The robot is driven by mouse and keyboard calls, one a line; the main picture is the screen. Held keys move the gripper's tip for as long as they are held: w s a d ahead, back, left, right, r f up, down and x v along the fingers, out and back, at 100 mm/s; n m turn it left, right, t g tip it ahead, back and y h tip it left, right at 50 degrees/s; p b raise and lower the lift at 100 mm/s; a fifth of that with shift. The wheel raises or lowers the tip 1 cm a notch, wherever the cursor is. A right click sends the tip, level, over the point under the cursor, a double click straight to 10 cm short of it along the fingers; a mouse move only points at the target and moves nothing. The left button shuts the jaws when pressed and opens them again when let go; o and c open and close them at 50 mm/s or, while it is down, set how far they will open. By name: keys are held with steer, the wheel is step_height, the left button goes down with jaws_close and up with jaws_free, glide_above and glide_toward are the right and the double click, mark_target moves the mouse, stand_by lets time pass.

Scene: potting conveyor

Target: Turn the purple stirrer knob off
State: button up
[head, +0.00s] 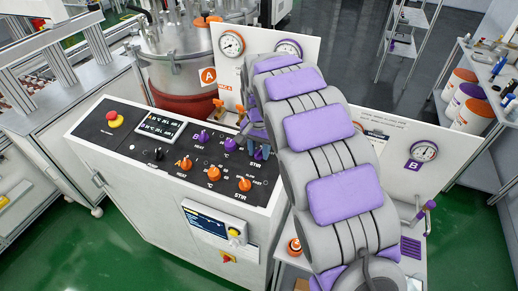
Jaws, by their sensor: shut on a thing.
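The purple stirrer knob (262,154) is at the right end of the back row on the black control panel (128,146). My arm reaches in from the lower right and covers part of this area. My gripper (258,146) is at the purple stirrer knob and is shut on it. The fingers partly hide the knob, so its pointer angle cannot be read.
A purple heat knob (203,136) and another purple knob (230,145) are left of my gripper. Orange knobs, including the orange stir knob (244,185), form the front row. A red emergency button (115,119) is at the panel's left. Gauge boards stand behind.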

mark_target(258, 151)
steer(key=shift+w+r, duration=0.15)
steer(key=shift+r, duration=0.1)
stand_by(0.6)
steer(key=o, duration=1)
steer(key=shift+a+f, duration=0.15)
steer(key=shift+o, duration=0.2)
step_height(258, 151, up, 17)
steer(key=p, duration=0.2)
